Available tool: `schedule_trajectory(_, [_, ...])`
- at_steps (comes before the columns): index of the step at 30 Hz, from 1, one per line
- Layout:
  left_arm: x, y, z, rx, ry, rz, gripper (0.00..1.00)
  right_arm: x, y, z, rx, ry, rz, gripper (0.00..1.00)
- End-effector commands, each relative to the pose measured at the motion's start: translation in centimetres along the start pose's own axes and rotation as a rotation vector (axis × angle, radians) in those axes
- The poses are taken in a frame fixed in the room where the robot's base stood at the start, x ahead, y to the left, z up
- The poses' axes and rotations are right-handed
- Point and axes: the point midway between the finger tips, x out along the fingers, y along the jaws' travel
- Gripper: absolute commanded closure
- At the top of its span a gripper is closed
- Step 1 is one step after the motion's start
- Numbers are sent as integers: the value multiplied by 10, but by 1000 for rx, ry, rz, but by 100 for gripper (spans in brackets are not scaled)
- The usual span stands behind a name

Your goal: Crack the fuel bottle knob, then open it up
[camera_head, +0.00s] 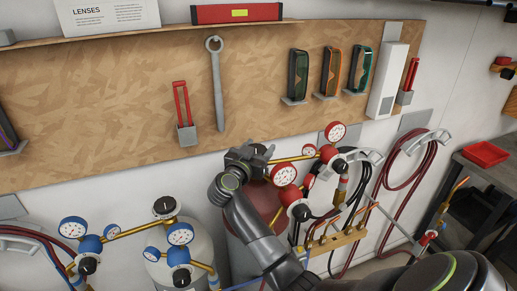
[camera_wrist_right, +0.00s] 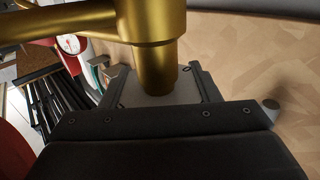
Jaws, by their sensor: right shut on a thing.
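The fuel bottle (camera_head: 266,203) is the dark red cylinder right of centre in the head view, partly hidden by my right arm. Brass fittings and red-rimmed gauges (camera_head: 284,174) come off its top. My right gripper (camera_head: 256,153) is at the top of this bottle, shut on its knob, which the jaws mostly hide. In the right wrist view, the brass valve (camera_wrist_right: 155,62) runs down between the two fingers (camera_wrist_right: 160,88). How far the knob is turned does not show. My left gripper is not in view.
A grey bottle (camera_head: 190,245) with blue gauges stands to the left. A pegboard (camera_head: 120,90) with a wrench (camera_head: 217,85) is behind.

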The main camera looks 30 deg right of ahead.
Motion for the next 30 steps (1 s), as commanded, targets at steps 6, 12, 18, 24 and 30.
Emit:
schedule_trajectory(6, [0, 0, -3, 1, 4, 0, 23, 1, 0, 1, -3, -1, -79, 67])
schedule_trajectory(12, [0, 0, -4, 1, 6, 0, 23, 1, -3, 1, -3, 0, -253, 67])
schedule_trajectory(18, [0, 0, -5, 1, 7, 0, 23, 0, -6, 1, -4, 0, -371, 67])
schedule_trajectory(24, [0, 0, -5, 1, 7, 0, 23, -1, -7, 0, -1, 1, -409, 67])
schedule_trajectory(30, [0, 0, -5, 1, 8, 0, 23, -1, -7, 0, -1, 1, -408, 67])
